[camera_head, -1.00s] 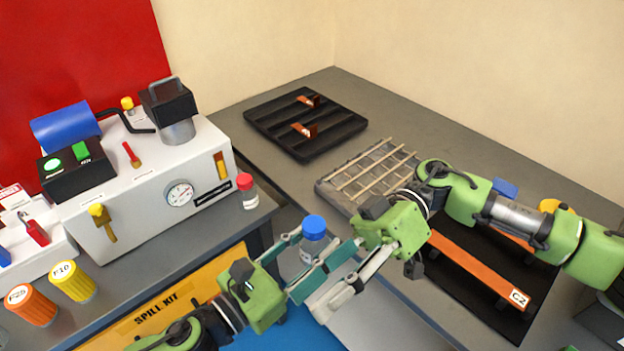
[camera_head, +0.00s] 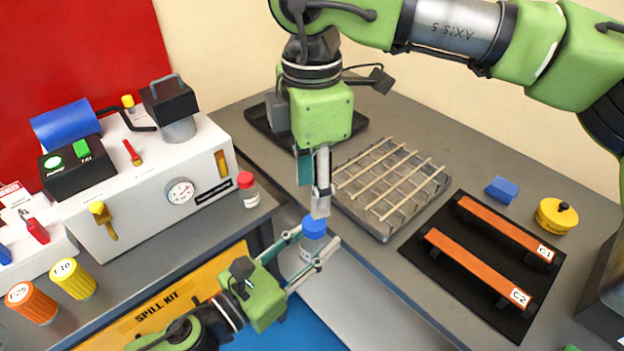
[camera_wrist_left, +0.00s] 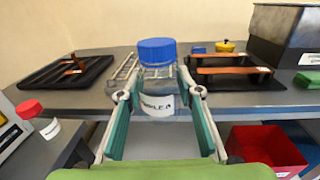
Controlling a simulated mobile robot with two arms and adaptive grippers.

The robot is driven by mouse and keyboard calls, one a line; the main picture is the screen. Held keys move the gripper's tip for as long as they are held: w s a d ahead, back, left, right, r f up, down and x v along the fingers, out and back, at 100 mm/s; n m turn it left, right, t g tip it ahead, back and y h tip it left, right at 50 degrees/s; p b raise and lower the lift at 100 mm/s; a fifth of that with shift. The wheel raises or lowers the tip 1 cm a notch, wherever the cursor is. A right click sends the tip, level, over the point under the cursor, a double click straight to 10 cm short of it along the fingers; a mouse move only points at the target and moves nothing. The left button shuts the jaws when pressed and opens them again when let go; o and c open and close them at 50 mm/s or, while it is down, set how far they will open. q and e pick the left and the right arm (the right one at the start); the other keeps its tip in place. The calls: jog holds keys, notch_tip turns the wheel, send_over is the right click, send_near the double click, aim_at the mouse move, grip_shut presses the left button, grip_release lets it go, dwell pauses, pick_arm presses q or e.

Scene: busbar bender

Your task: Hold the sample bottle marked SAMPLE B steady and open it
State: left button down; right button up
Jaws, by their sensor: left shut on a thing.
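The bottle with a blue cap (camera_head: 314,226) is upright between the fingers of my left gripper (camera_head: 310,243), which is shut on its body in front of the bench. In the left wrist view the bottle (camera_wrist_left: 157,80) has a white label ending in "MPLE" and a letter I cannot read surely. The cap is on. My right gripper (camera_head: 313,195) points down above and just behind the cap in the head view, apart from it. Its fingers are seen nearly edge-on, look parted and hold nothing. A red-capped bottle (camera_head: 248,190) stands on the left bench.
The white machine (camera_head: 150,185) with a gauge stands on the left bench. A wire-topped tray (camera_head: 390,185), a black mat with orange bars (camera_head: 480,250), a blue block (camera_head: 502,189) and a yellow lidded pot (camera_head: 556,216) are on the right bench. Orange and yellow jars stand lower left.

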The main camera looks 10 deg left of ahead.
aim_at(313, 222)
notch_tip(313, 222, down, 7)
jog(key=shift+f, duration=0.1)
dwell(0.3)
